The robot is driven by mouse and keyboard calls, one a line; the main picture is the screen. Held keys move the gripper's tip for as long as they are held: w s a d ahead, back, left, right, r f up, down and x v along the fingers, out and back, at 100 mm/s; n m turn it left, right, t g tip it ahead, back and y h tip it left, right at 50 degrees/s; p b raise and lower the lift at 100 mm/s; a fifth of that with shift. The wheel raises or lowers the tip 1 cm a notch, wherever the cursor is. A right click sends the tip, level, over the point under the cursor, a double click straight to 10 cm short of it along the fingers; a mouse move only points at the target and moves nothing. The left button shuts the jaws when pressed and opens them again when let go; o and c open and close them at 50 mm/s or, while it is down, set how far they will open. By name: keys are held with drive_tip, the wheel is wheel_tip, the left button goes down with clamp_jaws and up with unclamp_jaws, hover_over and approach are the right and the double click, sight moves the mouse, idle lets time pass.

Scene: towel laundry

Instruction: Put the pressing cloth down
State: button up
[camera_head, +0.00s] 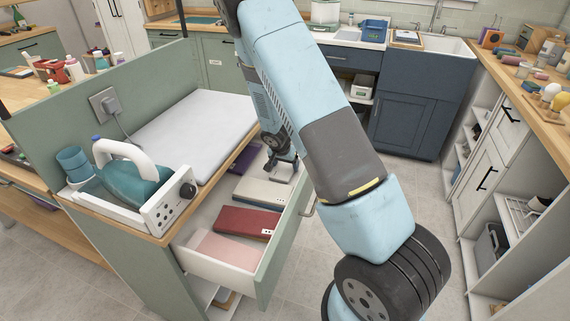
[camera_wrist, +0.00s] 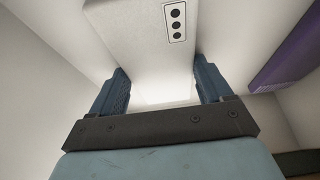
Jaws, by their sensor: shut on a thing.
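Whether the cloth rests on the drawer floor is hard to tell.
The open drawer (camera_head: 217,273) also holds a red block (camera_head: 245,222) and a pink one (camera_head: 228,249) in front. A purple block (camera_wrist: 295,52) lies beside the cloth in the wrist view. A teal iron (camera_head: 135,182) and a white pad (camera_head: 190,130) sit on the counter above.

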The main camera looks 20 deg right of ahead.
drive_tip(key=shift+f, duration=0.1)
drive_tip(key=o, duration=1)
drive_tip(key=shift+s, duration=0.1)
